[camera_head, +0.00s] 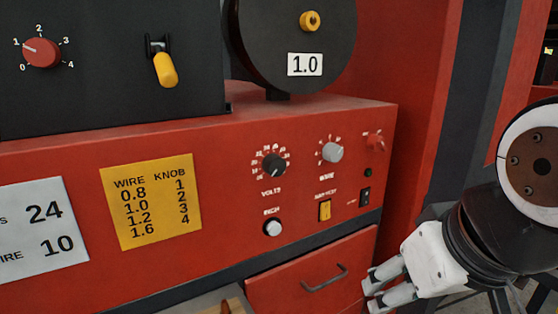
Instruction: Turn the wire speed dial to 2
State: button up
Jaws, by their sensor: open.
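A grey knob (332,152) labelled WIRE sits on the red front panel, with scale marks too small to read. A red dial (43,53) on the black box at upper left has a scale from 0 to 4. Its white pointer mark faces left, near 1. I cannot tell from the labels alone which of the two is the wire speed dial. My gripper (374,289) is open and empty at lower right, below and right of the grey knob, with its fingers pointing left. It appears apart from both dials.
A black VOLTS knob (270,165), a white button (273,228), a yellow switch (325,210) and a small red knob (375,142) are nearby. A yellow card (150,238) pairs wire 1.0 with knob 2. A yellow-tipped lever (164,69) and a drawer handle (325,280) stick out.

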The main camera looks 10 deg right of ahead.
aim_at(333, 152)
jog(key=k+l+u, duration=0.2)
jog(key=u, duration=0.15)
jog(key=k+l+u, duration=0.1)
jog(key=k+u, duration=0.25)
jog(key=i, duration=0.1)
